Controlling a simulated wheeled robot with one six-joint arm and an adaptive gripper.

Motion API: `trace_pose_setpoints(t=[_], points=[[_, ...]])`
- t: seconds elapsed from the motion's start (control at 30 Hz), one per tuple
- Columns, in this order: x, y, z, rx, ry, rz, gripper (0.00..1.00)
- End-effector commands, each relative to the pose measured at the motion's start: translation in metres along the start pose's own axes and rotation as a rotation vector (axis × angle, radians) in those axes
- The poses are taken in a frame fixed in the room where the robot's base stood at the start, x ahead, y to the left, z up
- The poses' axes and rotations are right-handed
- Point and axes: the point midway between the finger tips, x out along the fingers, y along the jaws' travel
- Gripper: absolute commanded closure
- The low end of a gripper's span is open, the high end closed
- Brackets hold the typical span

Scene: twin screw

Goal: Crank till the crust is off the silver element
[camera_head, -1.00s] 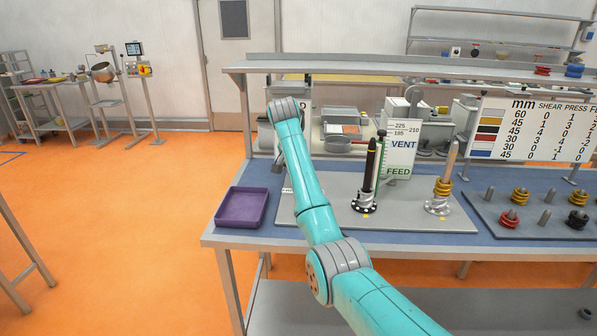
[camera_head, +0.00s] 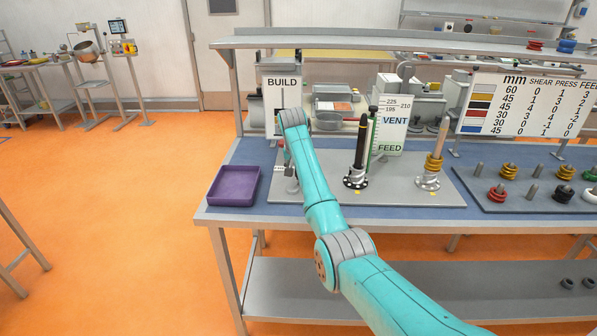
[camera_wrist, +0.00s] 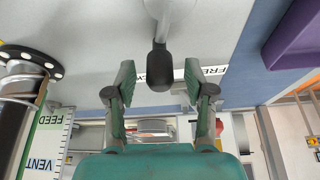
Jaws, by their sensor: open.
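A crank (camera_wrist: 159,35) with a black knob (camera_wrist: 159,70) shows in the wrist view. My gripper (camera_wrist: 158,82) is open, with one finger on each side of the knob; I cannot tell whether either touches it. In the head view my gripper is mostly hidden behind my arm, near the left end of the grey plate (camera_head: 400,193). A black post with a silver spiral element (camera_head: 355,179) at its foot stands mid-plate. A tan post (camera_head: 442,138) to the right carries yellow rings (camera_head: 433,164) above another silver element (camera_head: 428,181). Crust cannot be made out clearly.
A purple tray (camera_head: 233,186) lies left of the plate. Behind stand a BUILD panel (camera_head: 282,84) and a VENT/FEED board (camera_head: 393,128) with a green scale. A pegged board (camera_head: 536,204) with coloured rings is at right. A shelf (camera_head: 340,41) spans above the bench.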

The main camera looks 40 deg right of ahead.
Motion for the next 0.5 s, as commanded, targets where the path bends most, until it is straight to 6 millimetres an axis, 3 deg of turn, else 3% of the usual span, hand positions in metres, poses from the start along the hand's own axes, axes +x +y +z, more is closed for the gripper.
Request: trace_pose_setpoints(t=[0.2,0.47,0.5], points=[[0.0133,0.0001,0.0002,0.000,0.000,0.000,0.46],[0.0141,0.0001,-0.0001,0.001,0.001,0.000,0.46],[0.0141,0.0001,0.0000,0.001,0.000,0.000,0.54]])
